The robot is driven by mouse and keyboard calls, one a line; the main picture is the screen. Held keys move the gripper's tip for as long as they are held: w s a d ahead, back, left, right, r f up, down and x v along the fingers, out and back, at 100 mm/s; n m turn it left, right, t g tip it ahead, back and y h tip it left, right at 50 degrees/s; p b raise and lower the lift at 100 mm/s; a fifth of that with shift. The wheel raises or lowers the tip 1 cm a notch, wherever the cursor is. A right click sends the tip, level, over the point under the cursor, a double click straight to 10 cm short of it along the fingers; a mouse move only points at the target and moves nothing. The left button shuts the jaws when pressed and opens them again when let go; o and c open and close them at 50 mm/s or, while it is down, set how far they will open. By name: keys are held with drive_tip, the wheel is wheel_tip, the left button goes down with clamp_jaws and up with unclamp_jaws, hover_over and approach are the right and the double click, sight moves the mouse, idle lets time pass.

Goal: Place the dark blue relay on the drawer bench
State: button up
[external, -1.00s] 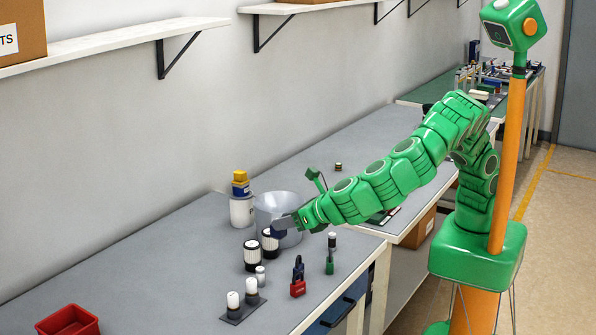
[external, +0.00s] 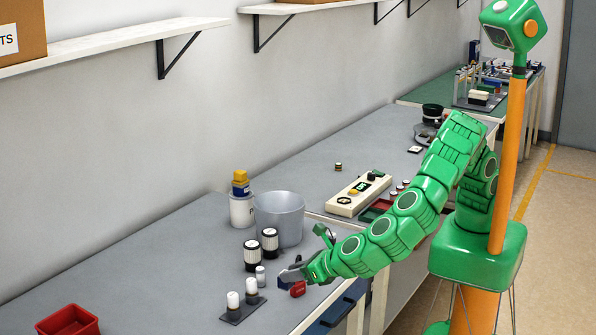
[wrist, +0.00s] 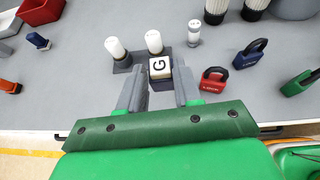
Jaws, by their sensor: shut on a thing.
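My gripper (external: 288,275) is low over the front part of the near grey bench (external: 150,270), which has a blue drawer front below its edge. In the wrist view its two grey fingers (wrist: 160,72) are shut on a dark blue block with a white top marked G, the relay (wrist: 159,67). The relay is upright, close to the bench top, just in front of a dark plate with two white-capped posts (wrist: 122,66). I cannot tell whether its underside touches the bench. In the external view the fingers partly hide it.
A red padlock (wrist: 214,82), a dark blue padlock (wrist: 247,58) and a green padlock (wrist: 296,84) stand right of the fingers in the wrist view.

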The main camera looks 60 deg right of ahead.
drive_tip(key=shift+f, duration=3.6)
drive_tip(key=shift+f, duration=0.15)
drive_tip(key=o, duration=1)
drive_tip(key=shift+o, duration=0.2)
drive_tip(key=shift+r, duration=0.2)
drive_tip(key=v, duration=1.2)
